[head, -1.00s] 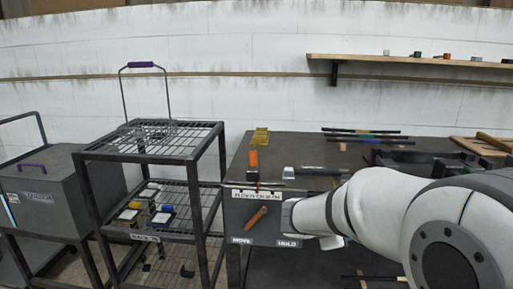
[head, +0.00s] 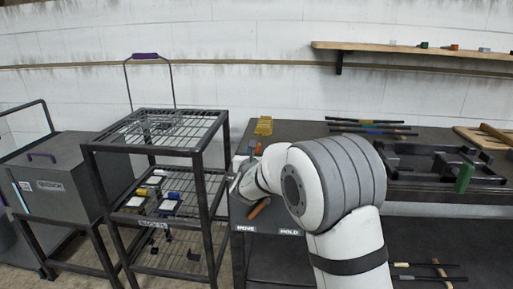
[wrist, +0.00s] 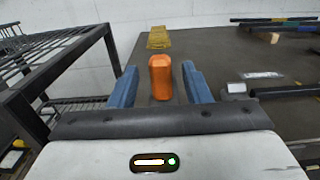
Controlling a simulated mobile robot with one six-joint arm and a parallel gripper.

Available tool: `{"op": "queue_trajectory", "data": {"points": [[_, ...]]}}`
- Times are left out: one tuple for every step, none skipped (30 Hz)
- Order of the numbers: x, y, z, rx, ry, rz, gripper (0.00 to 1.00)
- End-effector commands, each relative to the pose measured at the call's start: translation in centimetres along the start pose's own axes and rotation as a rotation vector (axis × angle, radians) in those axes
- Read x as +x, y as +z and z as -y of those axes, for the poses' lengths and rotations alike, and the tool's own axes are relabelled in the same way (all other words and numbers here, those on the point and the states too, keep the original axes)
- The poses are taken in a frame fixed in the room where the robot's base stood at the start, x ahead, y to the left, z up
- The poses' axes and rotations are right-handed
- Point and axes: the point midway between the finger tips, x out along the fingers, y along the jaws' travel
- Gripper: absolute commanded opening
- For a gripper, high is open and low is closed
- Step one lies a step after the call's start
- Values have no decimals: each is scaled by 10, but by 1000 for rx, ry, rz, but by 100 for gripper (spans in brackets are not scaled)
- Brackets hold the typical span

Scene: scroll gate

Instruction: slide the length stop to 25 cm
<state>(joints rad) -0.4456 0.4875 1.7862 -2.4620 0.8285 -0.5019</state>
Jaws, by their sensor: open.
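The orange length stop (wrist: 160,78) stands upright on the dark bench in the wrist view. My gripper (wrist: 159,70) is open, with one blue finger on each side of it and a gap showing at both sides. In the head view my arm hides the stop and most of the scale; my gripper (head: 246,160) is over the bench's left end. An orange lever (head: 258,208) on the bench front shows partly below my wrist, slanting down towards the MOVE label (head: 245,229). The HOLD label (head: 289,232) is to its right.
A wire rack (head: 150,150) stands close to the left of the bench. A yellow piece (head: 264,125) lies behind the stop. Several rods (head: 370,127) and a dark frame (head: 430,165) lie farther right on the bench. A wall shelf (head: 400,47) is above.

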Motion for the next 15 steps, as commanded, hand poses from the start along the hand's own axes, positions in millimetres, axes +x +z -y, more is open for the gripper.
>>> {"op": "queue_trajectory", "data": {"points": [[9,0,1,0,-2,0,44],[13,0,1,0,-2,-1,44],[17,0,1,0,-2,0,44],[20,0,1,0,-2,0,44],[23,0,1,0,-2,0,44],[26,0,0,0,-1,0,44],[27,0,0,0,-1,0,44],[28,0,0,0,-1,0,44],[30,0,0,0,0,0,44],[30,0,0,0,0,-1,44],[30,0,0,0,0,-1,44],[30,0,0,0,0,-1,44],[30,0,0,0,0,-1,44],[30,0,0,0,0,-1,44],[30,0,0,0,0,-1,44]]}}
